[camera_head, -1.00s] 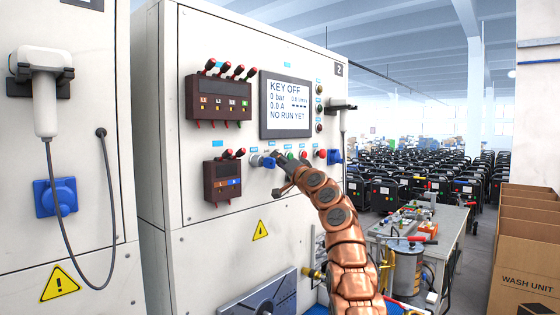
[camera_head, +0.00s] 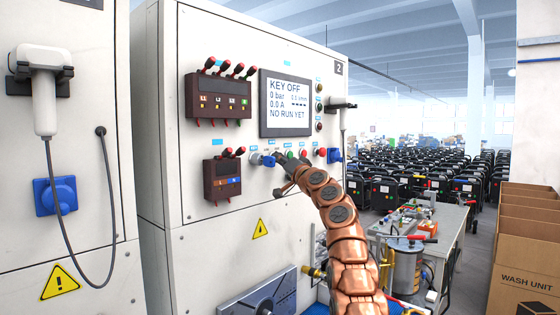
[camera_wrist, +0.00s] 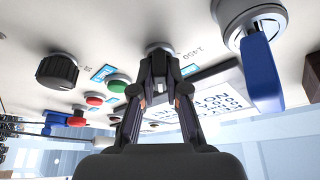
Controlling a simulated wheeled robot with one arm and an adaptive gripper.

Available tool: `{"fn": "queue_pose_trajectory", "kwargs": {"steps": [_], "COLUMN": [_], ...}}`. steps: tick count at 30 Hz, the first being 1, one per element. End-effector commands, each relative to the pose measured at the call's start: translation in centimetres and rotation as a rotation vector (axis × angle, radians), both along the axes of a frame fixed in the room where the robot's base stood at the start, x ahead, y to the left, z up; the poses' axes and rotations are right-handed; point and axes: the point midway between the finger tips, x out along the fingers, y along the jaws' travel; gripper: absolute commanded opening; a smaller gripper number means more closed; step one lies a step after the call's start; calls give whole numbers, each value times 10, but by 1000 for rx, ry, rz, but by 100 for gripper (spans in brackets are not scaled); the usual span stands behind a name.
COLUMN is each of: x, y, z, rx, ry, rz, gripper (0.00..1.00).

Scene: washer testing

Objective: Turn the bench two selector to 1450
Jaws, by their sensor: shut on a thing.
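The bench two cabinet (camera_head: 230,50) has a "2" plate at its top right corner. My gripper (camera_head: 279,158) is at its row of controls, below the screen. In the wrist view, my gripper (camera_wrist: 160,78) is shut on the selector (camera_wrist: 160,47), whose pale round base shows at the panel behind the fingers. The fingers hide most of the knob, so I cannot tell where it points. A "1450" mark (camera_wrist: 187,54) is printed just right of it in the wrist view. The screen (camera_head: 286,105) reads KEY OFF, 0 bar, 0.0 A, NO RUN YET.
Close to my gripper are a blue-handled switch (camera_wrist: 262,70), a green button (camera_wrist: 118,82), a red button (camera_wrist: 95,99) and a black knob (camera_wrist: 57,72). A cluttered worktable (camera_head: 455,222) stands right of the cabinet.

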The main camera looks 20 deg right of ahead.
Motion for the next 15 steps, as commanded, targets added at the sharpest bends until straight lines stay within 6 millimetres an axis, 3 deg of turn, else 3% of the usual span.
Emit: {"fn": "queue_pose_trajectory", "kwargs": {"steps": [15], "x": [1], "y": [1], "z": [-3], "rx": [-66], "ry": [-37], "rz": [0], "gripper": [0]}}
